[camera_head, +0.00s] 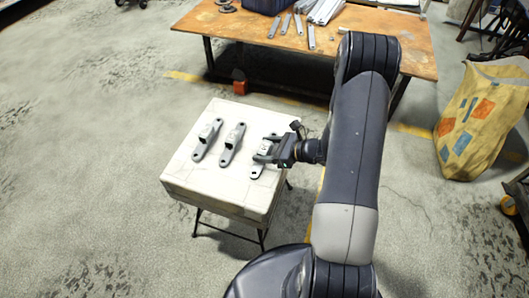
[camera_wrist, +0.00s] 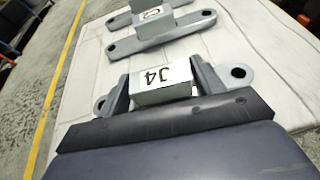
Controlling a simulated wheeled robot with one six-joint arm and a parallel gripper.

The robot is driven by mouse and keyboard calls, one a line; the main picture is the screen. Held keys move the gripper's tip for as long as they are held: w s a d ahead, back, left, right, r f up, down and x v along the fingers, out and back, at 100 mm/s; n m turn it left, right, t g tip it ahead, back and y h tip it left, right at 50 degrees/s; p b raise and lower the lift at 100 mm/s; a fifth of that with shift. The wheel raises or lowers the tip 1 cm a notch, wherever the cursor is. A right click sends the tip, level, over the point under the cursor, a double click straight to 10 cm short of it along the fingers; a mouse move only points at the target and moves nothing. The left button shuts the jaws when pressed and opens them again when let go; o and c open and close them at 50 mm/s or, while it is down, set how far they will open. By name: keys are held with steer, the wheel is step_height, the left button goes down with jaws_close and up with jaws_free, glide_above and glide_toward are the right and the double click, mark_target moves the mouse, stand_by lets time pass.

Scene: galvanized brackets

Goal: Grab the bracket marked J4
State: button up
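The bracket marked J4 (camera_wrist: 160,77) lies on the white-topped stand, its black J4 label facing up on its raised block. In the head view this bracket (camera_head: 263,150) is the rightmost of three. My gripper (camera_wrist: 165,82) is down at it, with one finger on each side of the block. The holed ends of its base stick out past the fingers. Whether the fingers press on the block or stand slightly apart is unclear. My gripper also shows in the head view (camera_head: 267,149), partly covering the bracket.
Two similar grey brackets, the middle one (camera_head: 232,144) and the left one (camera_head: 207,139), lie left of it on the stand (camera_head: 185,180). A rusty workbench (camera_head: 225,25) with metal strips stands behind. A yellow bag (camera_head: 480,105) is at right.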

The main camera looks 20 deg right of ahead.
steer(key=c, duration=0.9)
